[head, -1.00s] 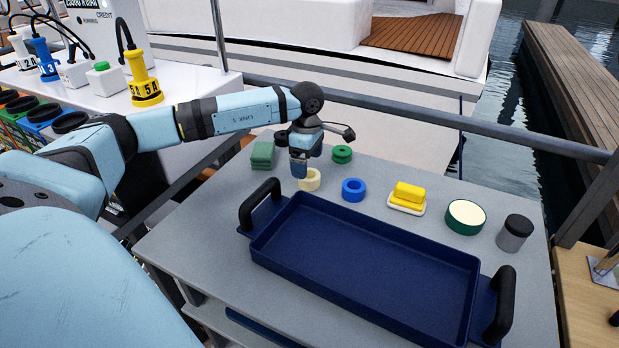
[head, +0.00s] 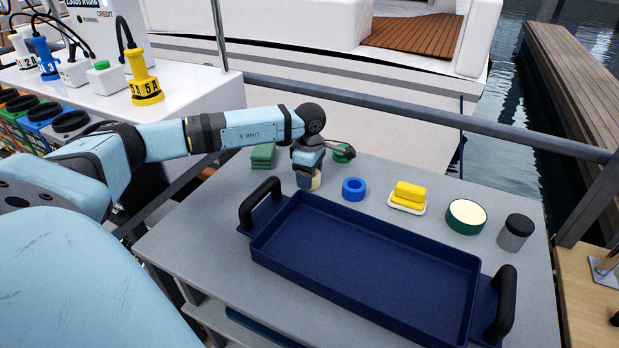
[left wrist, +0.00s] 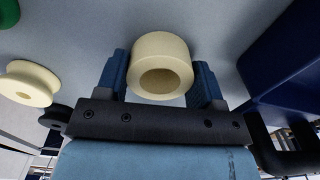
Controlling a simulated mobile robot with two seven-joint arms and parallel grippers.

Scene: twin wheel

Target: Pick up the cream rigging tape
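The cream rigging tape (left wrist: 160,66) is a short, thick ring with a hole. It sits between the two blue fingers of my left gripper (left wrist: 162,82) in the left wrist view. The fingers stand apart, one on each side of it, very close to its sides; firm contact does not show. In the head view my left gripper (head: 309,183) is low at the table and hides much of the tape (head: 316,182), whose right part shows. My right gripper is not in view.
The blue tray (head: 365,265) with black handles lies in front of the gripper. A blue ring (head: 353,189), yellow block (head: 409,191), green-and-cream round (head: 466,216) and grey jar (head: 515,233) stand to the right. Green pads (head: 262,156) and a green spool (head: 341,153) are behind. A cream spool (left wrist: 28,83) is nearby.

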